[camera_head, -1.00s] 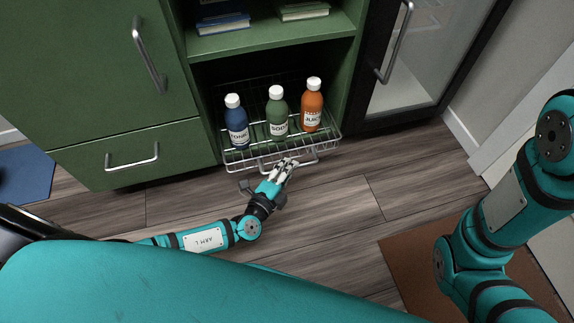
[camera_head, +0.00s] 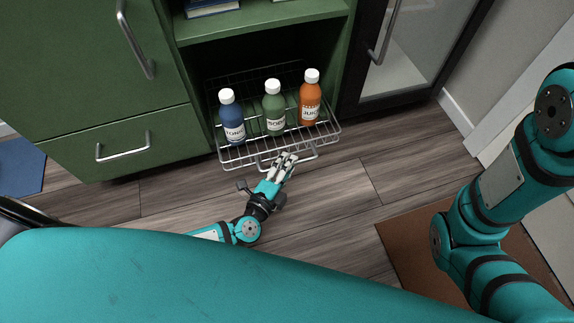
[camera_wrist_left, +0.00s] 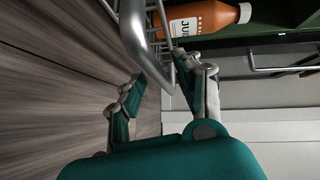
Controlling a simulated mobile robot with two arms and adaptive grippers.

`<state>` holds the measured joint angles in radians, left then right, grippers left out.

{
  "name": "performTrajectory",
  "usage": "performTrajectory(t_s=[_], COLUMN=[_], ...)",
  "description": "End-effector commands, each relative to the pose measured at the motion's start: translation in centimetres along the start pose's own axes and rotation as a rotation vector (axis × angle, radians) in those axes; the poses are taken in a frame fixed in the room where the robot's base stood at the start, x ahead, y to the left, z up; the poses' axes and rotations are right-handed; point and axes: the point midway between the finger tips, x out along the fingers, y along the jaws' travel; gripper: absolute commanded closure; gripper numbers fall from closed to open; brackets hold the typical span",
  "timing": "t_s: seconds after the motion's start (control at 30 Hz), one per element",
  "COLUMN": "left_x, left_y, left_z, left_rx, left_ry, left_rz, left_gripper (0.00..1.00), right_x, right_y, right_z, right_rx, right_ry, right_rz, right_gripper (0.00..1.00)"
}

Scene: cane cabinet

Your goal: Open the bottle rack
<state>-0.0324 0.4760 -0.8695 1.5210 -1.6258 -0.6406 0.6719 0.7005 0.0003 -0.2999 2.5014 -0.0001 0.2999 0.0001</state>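The bottle rack (camera_head: 238,160) is a wire basket pulled partly out of the green cabinet's lower opening. It carries a blue tonic bottle (camera_head: 232,118), a green soda bottle (camera_head: 274,108) and an orange juice bottle (camera_head: 310,98), all upright. My left gripper (camera_head: 286,161) is at the handle on the rack's front. The juice bottle (camera_wrist_left: 204,18) shows behind. My right arm is at the right; its gripper is out of view.
A green drawer (camera_head: 118,147) and a door above it are shut at the left. A dark-framed glass door (camera_head: 420,50) is shut at the right. Wooden floor (camera_head: 335,195) is clear before the rack. A brown mat (camera_head: 410,262) lies at the lower right.

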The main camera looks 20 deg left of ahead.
Motion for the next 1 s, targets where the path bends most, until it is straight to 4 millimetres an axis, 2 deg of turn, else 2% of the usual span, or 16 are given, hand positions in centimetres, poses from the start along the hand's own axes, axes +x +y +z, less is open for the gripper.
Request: performTrajectory(t_s=[0.17, 0.27, 0.4, 0.47, 0.57, 0.63, 0.67, 0.7, 1.0], left_x=[-0.1, -0.2, -0.6, -0.7, -0.9, -1.0, -1.0, -1.1, -1.4], left_y=[-0.7, -2.0, -5.0, -6.3, -8.2, -9.3, -9.6, -9.9, -10.0], left_z=[-0.1, -0.3, -0.7, -0.7, -0.9, -1.0, -1.0, -1.1, -1.3], left_rx=[-0.002, -0.004, -0.005, -0.002, 0.002, 0.003, 0.004, 0.005, 0.002], left_ry=[-0.002, -0.001, 0.0, -0.003, -0.005, -0.007, -0.007, -0.005, -0.001], left_rz=[-0.003, -0.005, -0.008, -0.013, -0.016, -0.018, -0.018, -0.016, -0.004], left_gripper=[0.66, 0.66, 0.66, 0.54, 0.25, 0.28, 0.41, 0.66, 0.66], right_x=[-0.1, 0.0, 0.0, 0.0, 0.1, 0.1, 0.1, 0.1, 0.0], right_y=[0.1, 0.1, 0.0, 0.0, 0.0, 0.0, 0.0, 0.0, 0.0], right_z=[0.2, 0.2, 0.1, 0.1, 0.1, 0.1, 0.1, 0.1, 0.1], right_rx=[0.001, 0.001, 0.001, 0.001, 0.001, 0.0, 0.0, 0.0, 0.0], right_ry=[-0.005, -0.004, -0.003, -0.003, -0.002, -0.002, -0.002, -0.002, -0.002], right_rz=[0.005, 0.004, 0.002, 0.002, 0.001, 0.001, 0.001, 0.001, 0.0], right_gripper=[0.6, 0.6, 0.6, 0.6, 0.6, 0.6, 0.6, 0.6, 0.6])
